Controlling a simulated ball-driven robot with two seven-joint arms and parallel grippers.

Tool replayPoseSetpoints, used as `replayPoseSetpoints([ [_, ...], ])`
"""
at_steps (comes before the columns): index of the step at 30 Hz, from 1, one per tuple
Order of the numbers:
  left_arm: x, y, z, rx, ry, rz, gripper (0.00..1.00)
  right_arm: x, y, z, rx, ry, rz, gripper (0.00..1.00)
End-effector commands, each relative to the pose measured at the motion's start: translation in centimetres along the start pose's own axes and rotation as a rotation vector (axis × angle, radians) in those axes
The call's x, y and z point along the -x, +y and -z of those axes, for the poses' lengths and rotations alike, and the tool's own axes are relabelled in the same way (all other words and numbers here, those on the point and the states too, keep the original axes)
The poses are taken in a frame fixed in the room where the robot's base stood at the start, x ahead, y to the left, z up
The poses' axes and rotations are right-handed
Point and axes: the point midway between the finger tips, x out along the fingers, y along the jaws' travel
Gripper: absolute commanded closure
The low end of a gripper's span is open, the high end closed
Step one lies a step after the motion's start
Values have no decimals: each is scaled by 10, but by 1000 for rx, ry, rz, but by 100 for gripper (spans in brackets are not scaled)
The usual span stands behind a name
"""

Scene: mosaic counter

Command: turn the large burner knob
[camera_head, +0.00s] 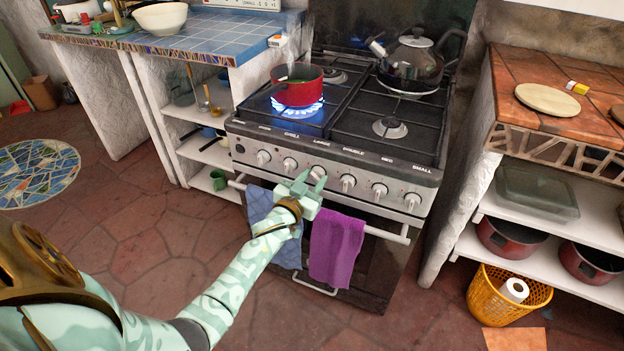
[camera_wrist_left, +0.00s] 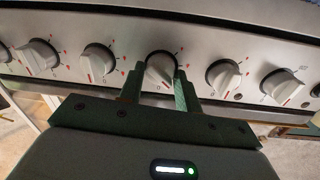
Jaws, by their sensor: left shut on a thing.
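The large burner knob (camera_head: 317,172) is a pale round knob on the stove's front panel, under the label "LARGE". In the left wrist view the knob (camera_wrist_left: 160,69) sits between my two fingers, with its grip bar a little tilted. My left gripper (camera_head: 307,181) is shut on this knob; its fingers (camera_wrist_left: 159,88) stand on either side of it. Part of the knob is hidden by the fingers in the head view. My right gripper is not in view.
A red pot (camera_head: 298,85) stands over a lit blue flame (camera_head: 297,108). A kettle (camera_head: 412,62) stands at the back right. Other knobs (camera_head: 348,183) flank the large one. A blue towel (camera_head: 262,207) and a purple towel (camera_head: 335,246) hang on the oven rail (camera_head: 386,234) below.

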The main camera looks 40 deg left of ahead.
Motion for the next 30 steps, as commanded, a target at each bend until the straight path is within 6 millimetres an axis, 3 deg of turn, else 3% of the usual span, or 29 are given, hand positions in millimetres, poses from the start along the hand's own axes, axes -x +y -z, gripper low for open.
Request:
replayPoseSetpoints([
  [18,0,1,0,-562,-41,3,89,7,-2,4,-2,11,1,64],
  [30,0,1,1,-803,-58,4,89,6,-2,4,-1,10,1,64],
])
